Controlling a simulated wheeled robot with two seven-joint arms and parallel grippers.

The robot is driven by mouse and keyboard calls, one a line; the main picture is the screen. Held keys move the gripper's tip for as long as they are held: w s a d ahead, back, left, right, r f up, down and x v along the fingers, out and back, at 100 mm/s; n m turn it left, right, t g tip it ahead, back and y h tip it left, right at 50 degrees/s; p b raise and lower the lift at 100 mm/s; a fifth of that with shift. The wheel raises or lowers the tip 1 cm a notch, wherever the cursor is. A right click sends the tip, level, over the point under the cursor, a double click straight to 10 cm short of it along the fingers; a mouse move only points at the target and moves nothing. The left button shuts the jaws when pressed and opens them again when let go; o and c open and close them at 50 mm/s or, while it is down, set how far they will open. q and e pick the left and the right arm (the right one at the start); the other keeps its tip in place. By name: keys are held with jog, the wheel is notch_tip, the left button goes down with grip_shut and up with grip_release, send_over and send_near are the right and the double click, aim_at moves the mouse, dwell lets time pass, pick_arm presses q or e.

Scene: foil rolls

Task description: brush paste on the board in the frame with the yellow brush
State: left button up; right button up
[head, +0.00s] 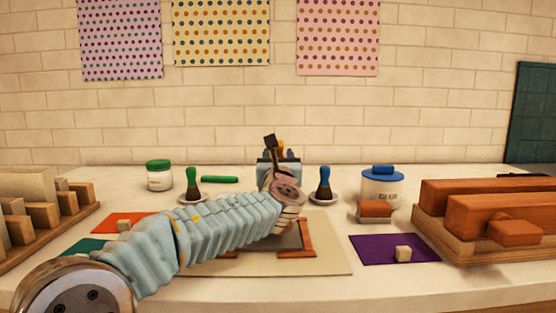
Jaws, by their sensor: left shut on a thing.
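The frame (309,238) is brown, with a dark grey board (290,238) in it, near the middle of the counter. My left forearm and wrist cover much of both. My left gripper (274,152) is beyond the wrist, above and behind the frame. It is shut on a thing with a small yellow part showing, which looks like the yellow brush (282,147). Its bristles are hidden, and I cannot tell its tilt. I cannot make out any paste on the visible part of the board. My right gripper is not in view.
A green brush (191,181) and a blue brush (323,181) stand on small dishes either side. Behind are a green-lidded jar (159,177) and a blue-lidded jar (382,187). Wooden trays fill both sides, the right one (466,245) holding orange-brown blocks. A purple mat (377,251) holds a small cube.

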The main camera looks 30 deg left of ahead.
pick_arm(q)
jog(key=shift+r+p, duration=1.6)
jog(key=shift+r, duration=0.9)
